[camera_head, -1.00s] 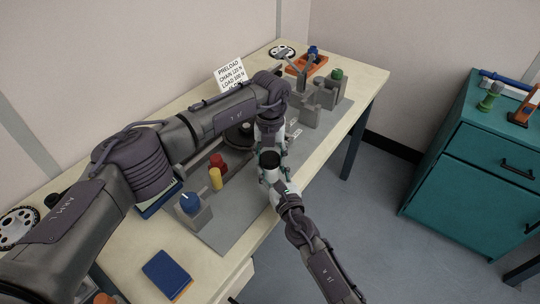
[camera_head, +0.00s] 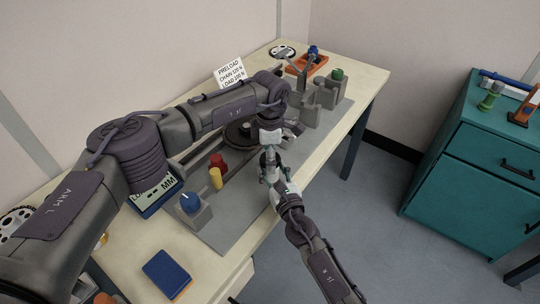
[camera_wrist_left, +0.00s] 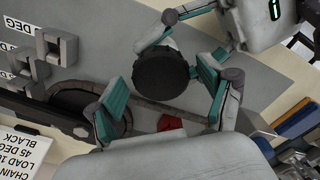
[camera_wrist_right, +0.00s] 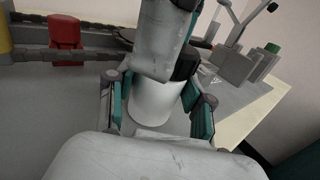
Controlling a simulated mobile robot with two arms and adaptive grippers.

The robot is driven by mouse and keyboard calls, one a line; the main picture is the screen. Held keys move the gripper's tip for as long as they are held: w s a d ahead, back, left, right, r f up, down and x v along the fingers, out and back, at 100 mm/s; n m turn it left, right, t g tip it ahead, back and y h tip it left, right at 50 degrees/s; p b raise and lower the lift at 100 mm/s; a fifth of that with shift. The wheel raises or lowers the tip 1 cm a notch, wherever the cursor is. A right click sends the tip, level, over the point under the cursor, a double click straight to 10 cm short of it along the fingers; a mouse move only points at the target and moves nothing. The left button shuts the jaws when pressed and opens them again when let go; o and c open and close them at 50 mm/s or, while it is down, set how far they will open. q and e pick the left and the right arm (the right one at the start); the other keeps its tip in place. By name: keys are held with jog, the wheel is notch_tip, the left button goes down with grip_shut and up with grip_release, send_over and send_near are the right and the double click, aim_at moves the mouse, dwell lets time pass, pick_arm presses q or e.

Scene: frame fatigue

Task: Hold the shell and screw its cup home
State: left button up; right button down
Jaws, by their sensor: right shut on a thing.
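A white cylindrical shell (camera_wrist_right: 153,103) stands between the pads of my right gripper (camera_wrist_right: 158,112), which is shut on it. In the left wrist view a dark round cup (camera_wrist_left: 162,75) faces the camera at the shell's end; whether it is fully seated is hidden. My left gripper (camera_wrist_left: 168,95) is open over it, one finger on each side, with a gap visible at the cup's edges. In the head view my left gripper (camera_head: 268,150) is above my right gripper (camera_head: 273,178), and they hide most of the shell and cup.
Below them is a grey mat (camera_head: 235,225) on the bench. A red part (camera_head: 217,162), a yellow cylinder (camera_head: 215,178) and a blue-knobbed block (camera_head: 190,203) stand left. Grey fixture blocks (camera_head: 325,95) stand behind.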

pick_arm(q)
jog(key=shift+r, duration=2.3)
jog(key=shift+c, duration=0.4)
jog(key=n, duration=0.1)
jog(key=r+n, duration=0.1)
jog(key=n, duration=0.1)
jog(key=shift+s+d+n, duration=0.15)
jog(key=shift+d+n, duration=0.15)
jog(key=shift+d, duration=0.1)
jog(key=n, duration=0.2)
jog(key=r+n, duration=0.1)
jog(key=n, duration=0.3)
jog(key=r+n, duration=0.1)
jog(key=n, duration=0.1)
jog(key=shift+a, duration=0.1)
jog(key=n, duration=0.3)
jog(key=shift+a+r, duration=0.25)
